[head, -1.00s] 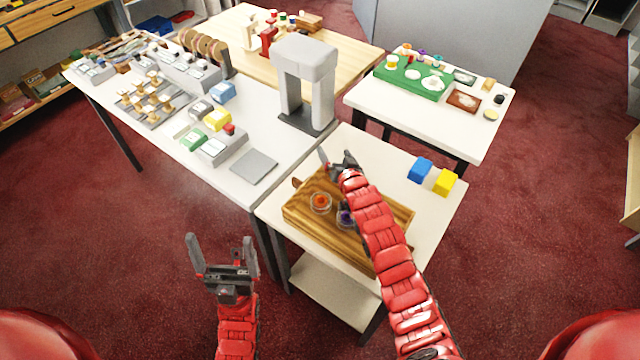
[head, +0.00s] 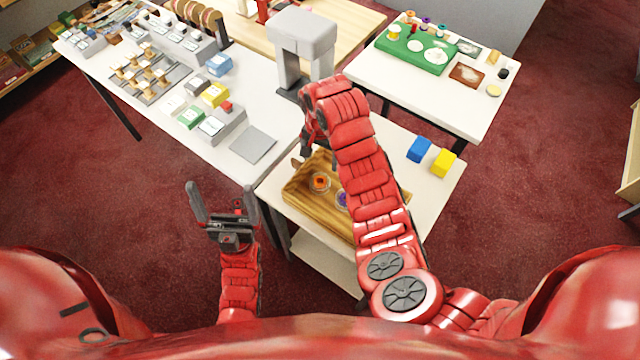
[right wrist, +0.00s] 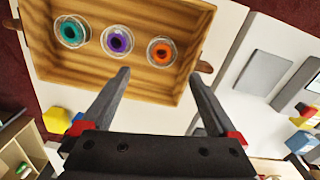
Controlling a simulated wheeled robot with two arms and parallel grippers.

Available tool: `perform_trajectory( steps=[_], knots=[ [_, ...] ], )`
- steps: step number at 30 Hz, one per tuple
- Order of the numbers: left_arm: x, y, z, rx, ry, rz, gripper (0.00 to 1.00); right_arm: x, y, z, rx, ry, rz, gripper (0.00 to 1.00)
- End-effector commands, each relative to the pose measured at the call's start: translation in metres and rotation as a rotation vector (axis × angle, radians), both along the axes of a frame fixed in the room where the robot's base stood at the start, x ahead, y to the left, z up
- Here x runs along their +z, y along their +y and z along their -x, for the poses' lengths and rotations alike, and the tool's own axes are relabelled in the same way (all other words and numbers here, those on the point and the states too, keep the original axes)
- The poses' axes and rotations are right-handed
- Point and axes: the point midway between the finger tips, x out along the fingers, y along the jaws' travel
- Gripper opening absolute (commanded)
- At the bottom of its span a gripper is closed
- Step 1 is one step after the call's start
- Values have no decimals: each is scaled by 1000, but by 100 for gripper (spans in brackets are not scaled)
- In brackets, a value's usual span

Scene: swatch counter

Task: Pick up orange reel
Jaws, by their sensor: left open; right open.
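The orange reel (head: 320,182) lies in a wooden tray (head: 296,206) on the small white table. It also shows in the right wrist view (right wrist: 161,52), at one end of a row with the purple reel (right wrist: 117,41) and the teal reel (right wrist: 72,31). In the head view my arm hides the teal reel. My right gripper (right wrist: 160,74) is open and empty, pointing down near the tray's far left edge, with the orange reel beyond its fingertips and apart from them. My left gripper (head: 222,190) is open and empty, in front of the tables on the left.
Blue (head: 419,149) and yellow (head: 444,162) blocks stand at the table's right. A grey arch-shaped stand (head: 302,40) rises behind the tray. The long white counter at left holds a flat grey plate (head: 253,144) and several small boxes.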

Motion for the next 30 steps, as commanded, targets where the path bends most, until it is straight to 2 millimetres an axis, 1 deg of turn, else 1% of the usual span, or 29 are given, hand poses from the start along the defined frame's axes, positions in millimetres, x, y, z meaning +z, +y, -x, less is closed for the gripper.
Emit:
perform_trajectory(
  steps=[1, 6, 9, 12, 17, 20, 22, 24, 30],
  knots=[
    [-14, 0, 0, 0, 0, 0, 97, -17, -1, 0, -2, 0, -3, 94],
    [-45, 0, 0, 0, 0, 0, 97, -58, 0, -1, -2, -1, -3, 94],
    [-56, 0, 0, 0, 0, 0, 97, -72, 0, -1, -1, -2, -2, 94],
    [-61, 0, 0, 0, 0, 0, 97, -79, -1, -2, -1, -3, -1, 94],
    [-61, 0, 0, 0, 0, 0, 97, -83, 0, -2, 0, -3, -2, 94],
    [-61, 0, 0, 0, 0, 0, 97, -95, 0, -4, -2, 2, 1, 94],
    [-52, 0, 0, 0, 0, 0, 97, -97, 0, -6, -1, 0, 0, 94],
    [-46, 0, 0, 0, -1, 0, 97, -104, 0, -7, -1, 2, 2, 94],
    [-40, 0, 0, 0, 0, 0, 97, -124, 0, -9, -1, -1, 0, 94]
  ],
)
